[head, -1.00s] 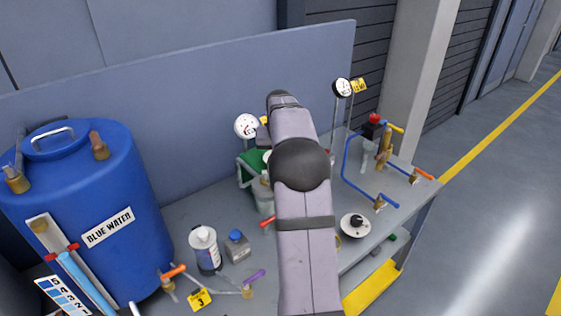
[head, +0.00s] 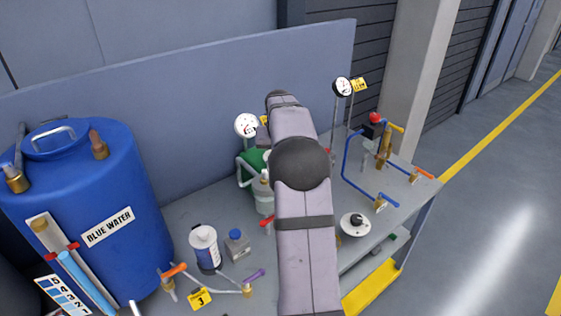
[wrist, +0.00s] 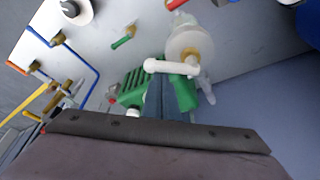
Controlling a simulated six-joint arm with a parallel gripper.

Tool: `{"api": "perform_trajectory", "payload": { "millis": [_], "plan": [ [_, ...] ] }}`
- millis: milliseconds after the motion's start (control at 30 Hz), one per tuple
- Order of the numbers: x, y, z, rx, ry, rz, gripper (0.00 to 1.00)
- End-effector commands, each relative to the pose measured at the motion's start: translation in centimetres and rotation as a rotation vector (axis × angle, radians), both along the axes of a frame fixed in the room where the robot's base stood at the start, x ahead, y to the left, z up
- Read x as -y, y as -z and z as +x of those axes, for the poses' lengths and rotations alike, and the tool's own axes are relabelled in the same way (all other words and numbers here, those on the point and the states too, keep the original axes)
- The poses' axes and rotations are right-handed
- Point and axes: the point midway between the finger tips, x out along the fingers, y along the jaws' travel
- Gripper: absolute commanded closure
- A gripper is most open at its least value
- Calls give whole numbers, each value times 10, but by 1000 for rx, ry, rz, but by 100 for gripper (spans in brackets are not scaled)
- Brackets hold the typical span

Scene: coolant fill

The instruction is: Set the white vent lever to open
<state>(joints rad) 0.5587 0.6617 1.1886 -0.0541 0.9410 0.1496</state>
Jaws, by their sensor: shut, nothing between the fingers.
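I cannot pick out the white vent lever for sure. In the wrist view a small white piece (wrist: 133,112) shows just left of my fingers, partly covered by the dark wrist bar; whether it is the lever is unclear. My gripper (wrist: 165,85) shows there as blue-grey fingers, shut and empty, beside the green pump body (wrist: 134,88) and below a white elbow pipe (wrist: 166,66). I cannot tell whether the fingers touch anything. In the head view my arm covers the gripper and part of the green pump (head: 247,172).
A blue water drum (head: 85,215) stands at the left. A bottle (head: 205,248), a small grey container (head: 237,243) and orange- and purple-handled valves are on the bench. A grey panel rises behind.

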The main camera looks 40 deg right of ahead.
Motion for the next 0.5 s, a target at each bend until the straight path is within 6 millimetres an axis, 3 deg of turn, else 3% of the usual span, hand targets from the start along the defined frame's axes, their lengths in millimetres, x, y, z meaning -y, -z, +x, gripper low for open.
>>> {"api": "perform_trajectory", "payload": {
  "millis": [500],
  "plan": [
    [-2, 0, -2, 0, 49, 1, 100]
  ]
}}
